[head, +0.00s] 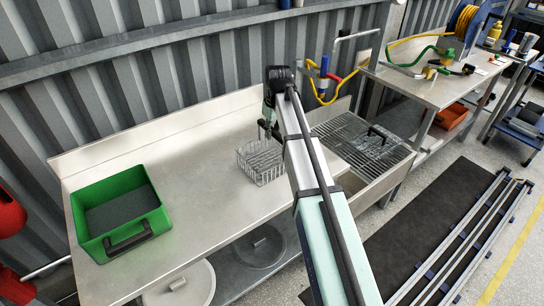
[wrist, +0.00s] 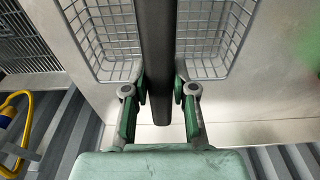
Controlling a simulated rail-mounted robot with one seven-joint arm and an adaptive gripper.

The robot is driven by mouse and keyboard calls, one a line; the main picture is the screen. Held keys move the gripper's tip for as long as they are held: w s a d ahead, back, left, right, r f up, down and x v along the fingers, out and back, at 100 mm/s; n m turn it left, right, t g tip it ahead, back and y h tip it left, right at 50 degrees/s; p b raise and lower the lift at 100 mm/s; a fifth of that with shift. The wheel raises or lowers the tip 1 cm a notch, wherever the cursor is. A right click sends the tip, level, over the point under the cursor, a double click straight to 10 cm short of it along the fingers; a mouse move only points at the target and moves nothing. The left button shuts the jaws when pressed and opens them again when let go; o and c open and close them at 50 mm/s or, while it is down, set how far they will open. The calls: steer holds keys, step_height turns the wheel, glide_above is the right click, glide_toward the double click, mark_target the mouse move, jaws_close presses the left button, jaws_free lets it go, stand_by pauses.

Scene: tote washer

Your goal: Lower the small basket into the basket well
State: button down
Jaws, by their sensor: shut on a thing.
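The small basket (head: 262,163) is a wire-mesh basket at the middle of the steel bench, left of a grated basin. In the wrist view the basket (wrist: 108,35) shows on both sides of its dark bar handle (wrist: 160,55). My gripper (wrist: 159,98) is shut on this handle; in the head view my gripper (head: 268,118) is above the basket, partly hidden by my arm. I cannot tell whether the basket touches the bench. No opening is plainly marked as the basket well; the basin with the slatted grate (head: 345,130) lies to the right.
A green tote (head: 88,238) with a dark handle stands on the bench's left end. A dark handle (head: 378,134) lies on the grate. Yellow and red hoses (head: 330,92) hang behind the basin. A raised steel backsplash (head: 150,128) runs along the back. The bench between tote and basket is clear.

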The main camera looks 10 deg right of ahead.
steer(key=shift+r+p, duration=2)
steer(key=shift+r, duration=1.35)
